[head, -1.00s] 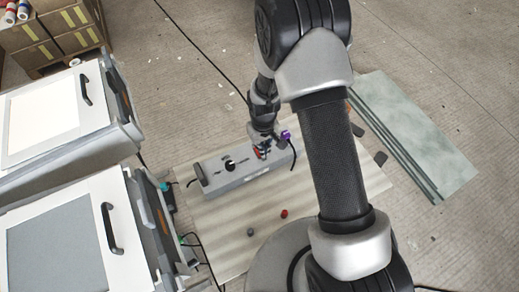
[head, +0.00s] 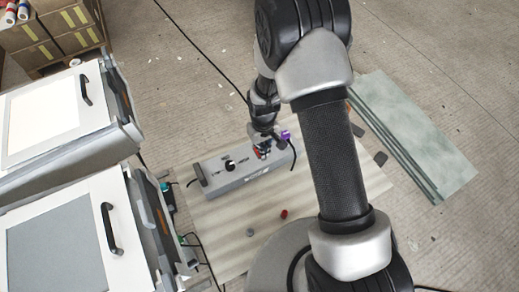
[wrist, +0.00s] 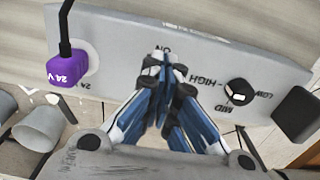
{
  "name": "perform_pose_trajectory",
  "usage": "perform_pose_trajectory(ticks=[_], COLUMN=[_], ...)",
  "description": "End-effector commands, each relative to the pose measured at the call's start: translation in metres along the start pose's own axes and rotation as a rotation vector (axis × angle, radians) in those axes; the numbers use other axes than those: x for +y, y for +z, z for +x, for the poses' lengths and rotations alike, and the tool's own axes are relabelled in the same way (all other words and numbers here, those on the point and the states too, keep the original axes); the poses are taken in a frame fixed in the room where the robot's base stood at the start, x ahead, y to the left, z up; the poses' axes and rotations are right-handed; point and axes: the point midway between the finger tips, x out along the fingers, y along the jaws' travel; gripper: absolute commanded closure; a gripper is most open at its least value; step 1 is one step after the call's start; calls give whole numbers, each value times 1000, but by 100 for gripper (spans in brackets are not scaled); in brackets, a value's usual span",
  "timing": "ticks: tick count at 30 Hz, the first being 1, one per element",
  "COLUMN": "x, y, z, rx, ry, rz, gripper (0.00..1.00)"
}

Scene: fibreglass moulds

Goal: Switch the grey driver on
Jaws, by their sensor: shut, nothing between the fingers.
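The grey driver (head: 240,180) is a long box on the pale board in the head view. In the wrist view its grey face (wrist: 125,35) carries an ON label, HIGH, MID and LOW marks and a black knob (wrist: 238,92). A purple 24 V plug (wrist: 68,72) with a black cable sits at its left part. My gripper (wrist: 163,65) is shut and empty, its fingertips over the face just below the ON label. The fingers hide whatever switch is there, and I cannot tell whether they touch it. In the head view my gripper (head: 262,153) is at the driver's right half.
A red piece (head: 284,214) and a grey piece (head: 250,232) lie on the board (head: 320,205) in front of the driver. Two white-topped cabinets (head: 75,205) stand at left. A greenish slab (head: 425,145) lies at right. Cables run on the floor.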

Motion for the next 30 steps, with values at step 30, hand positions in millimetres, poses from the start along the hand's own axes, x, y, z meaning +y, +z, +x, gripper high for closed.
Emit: perform_pose_trajectory(ticks=[30], x=[0], y=[0], z=[16], rx=[0], ry=[0], rz=[0], gripper=[100])
